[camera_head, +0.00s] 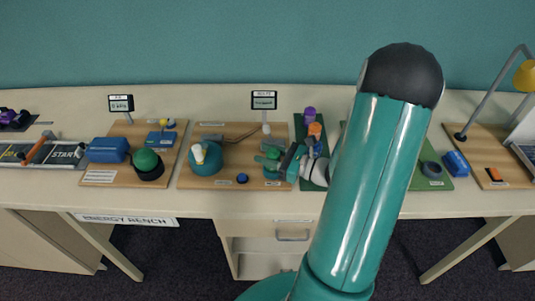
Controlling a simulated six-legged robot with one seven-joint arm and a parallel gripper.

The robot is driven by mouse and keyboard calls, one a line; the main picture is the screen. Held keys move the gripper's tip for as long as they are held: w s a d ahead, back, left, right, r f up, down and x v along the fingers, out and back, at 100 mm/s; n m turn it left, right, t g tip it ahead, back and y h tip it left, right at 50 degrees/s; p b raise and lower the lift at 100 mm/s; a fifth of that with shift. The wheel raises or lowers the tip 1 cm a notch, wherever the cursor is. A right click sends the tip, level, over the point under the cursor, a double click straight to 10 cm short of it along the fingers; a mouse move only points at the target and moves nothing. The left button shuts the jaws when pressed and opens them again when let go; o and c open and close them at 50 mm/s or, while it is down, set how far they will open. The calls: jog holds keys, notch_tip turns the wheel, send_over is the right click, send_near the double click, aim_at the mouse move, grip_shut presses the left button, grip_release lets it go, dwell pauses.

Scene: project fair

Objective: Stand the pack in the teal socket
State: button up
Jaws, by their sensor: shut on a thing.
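My gripper (280,163) reaches in from the right over the right end of the middle wooden board. It is shut on a small green piece (271,153), which I take to be the pack; it is too small here to tell its tilt clearly. A teal piece (271,172) shows just below it on the board and looks like the teal socket. I cannot tell whether the two touch. My gripper and wrist hide part of this spot.
A sign (264,101) stands behind. Purple and orange pieces (312,122) are close on the right. My arm hides part of the bench.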

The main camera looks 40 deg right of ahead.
jog(key=shift+f, duration=0.55)
jog(key=o, duration=0.7)
jog(key=shift+o, duration=0.2)
jog(key=shift+v, duration=5.5)
jog(key=shift+f, duration=0.1)
